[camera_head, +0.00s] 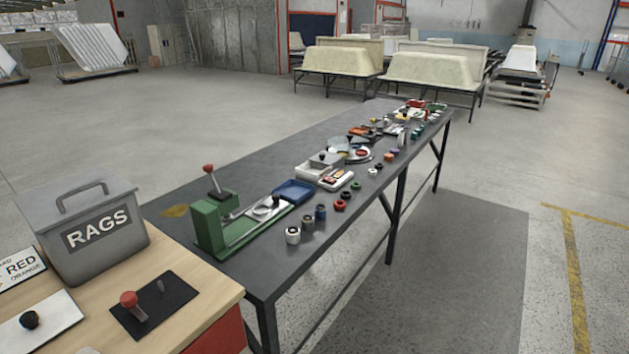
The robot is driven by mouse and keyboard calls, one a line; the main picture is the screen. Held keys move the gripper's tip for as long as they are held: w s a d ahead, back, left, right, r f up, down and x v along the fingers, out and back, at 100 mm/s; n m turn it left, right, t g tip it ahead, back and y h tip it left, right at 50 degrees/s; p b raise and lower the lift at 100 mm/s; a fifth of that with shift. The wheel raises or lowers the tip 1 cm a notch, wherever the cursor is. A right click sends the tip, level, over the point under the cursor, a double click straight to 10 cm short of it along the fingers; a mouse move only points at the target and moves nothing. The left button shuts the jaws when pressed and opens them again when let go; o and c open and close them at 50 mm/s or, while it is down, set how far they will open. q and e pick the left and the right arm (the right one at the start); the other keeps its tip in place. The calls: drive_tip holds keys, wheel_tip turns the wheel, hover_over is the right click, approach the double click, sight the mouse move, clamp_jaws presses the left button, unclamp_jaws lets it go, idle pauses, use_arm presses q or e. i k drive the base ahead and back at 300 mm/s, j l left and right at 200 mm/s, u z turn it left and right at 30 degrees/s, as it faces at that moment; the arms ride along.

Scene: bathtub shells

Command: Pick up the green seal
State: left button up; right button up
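Several small ring-shaped parts lie along the right edge of the long dark table (254,160) in the head view. A small dark green ring (356,185) lies beyond two red and dark rings (340,205). Other small greenish pieces (414,134) lie farther down the table, too small to tell whether they are seals. Neither of my grippers is in view.
A green press with a red-knobbed lever (210,220), a blue tray (294,191) and white trays stand on the table. A grey RAGS bin (90,232) and a red knob (129,299) are on the wooden bench (190,270). Floor right of the table is clear.

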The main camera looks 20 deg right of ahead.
sight(355, 186)
drive_tip(key=i+l+u, duration=0.15)
drive_tip(key=l, duration=0.2)
drive_tip(key=i+l+u, duration=0.15)
drive_tip(key=l, duration=0.25)
drive_tip(key=i+l+u, duration=0.15)
drive_tip(key=l, duration=0.25)
drive_tip(key=i+l+u, duration=0.15)
drive_tip(key=l, duration=0.3)
